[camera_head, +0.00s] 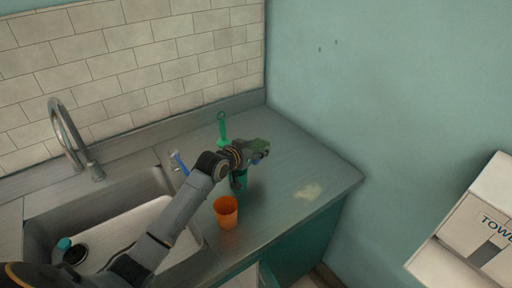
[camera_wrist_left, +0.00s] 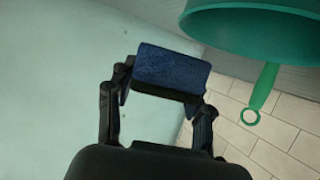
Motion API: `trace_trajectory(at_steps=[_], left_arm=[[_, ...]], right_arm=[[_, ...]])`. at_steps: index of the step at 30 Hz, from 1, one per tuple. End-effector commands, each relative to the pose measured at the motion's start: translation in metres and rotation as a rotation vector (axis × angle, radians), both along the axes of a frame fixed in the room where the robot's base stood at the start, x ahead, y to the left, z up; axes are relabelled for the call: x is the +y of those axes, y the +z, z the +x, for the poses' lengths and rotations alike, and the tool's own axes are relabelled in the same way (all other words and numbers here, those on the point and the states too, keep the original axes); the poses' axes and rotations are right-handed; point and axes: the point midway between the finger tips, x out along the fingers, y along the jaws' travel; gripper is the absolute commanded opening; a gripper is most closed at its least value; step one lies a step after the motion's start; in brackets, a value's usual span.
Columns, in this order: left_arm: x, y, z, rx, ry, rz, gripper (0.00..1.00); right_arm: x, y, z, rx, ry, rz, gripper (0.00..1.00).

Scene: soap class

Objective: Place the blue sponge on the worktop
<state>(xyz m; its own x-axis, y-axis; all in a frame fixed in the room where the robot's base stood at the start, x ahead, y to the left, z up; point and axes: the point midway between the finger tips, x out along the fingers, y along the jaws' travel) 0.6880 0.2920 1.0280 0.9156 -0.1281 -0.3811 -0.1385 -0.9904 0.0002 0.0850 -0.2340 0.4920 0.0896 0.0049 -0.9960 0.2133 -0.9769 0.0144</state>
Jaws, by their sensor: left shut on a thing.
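My left gripper (camera_wrist_left: 163,88) is shut on the blue sponge (camera_wrist_left: 172,68), a dark blue block held across its fingertips in the left wrist view. In the head view my left gripper (camera_head: 258,152) is over the worktop (camera_head: 300,160), a grey metal counter right of the sink. The sponge cannot be made out there, as the gripper hides it. How far the sponge is above the worktop cannot be told. My right gripper is not in view.
A green long-handled item (camera_head: 222,127) stands close by my gripper, partly hidden. An orange cup (camera_head: 227,214) stands in front. A blue-handled item (camera_head: 180,163) is near the sink (camera_head: 37,222). A pale patch (camera_head: 308,192) marks the worktop; its right side is otherwise clear.

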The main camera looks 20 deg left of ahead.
Motion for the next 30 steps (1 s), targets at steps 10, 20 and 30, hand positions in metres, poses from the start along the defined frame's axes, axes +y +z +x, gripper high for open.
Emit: trace_trajectory(at_steps=[10,20,30], left_arm=[[0.0,-0.012,0.0,0.001,0.0,0.0,0.39],[0.0,-0.01,0.0,0.001,0.0,0.0,0.74],[0.001,0.003,-0.009,0.001,0.0,0.001,0.74]], right_arm=[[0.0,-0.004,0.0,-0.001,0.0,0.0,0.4],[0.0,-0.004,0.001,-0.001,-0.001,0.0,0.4],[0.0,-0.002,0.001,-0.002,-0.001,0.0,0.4]])
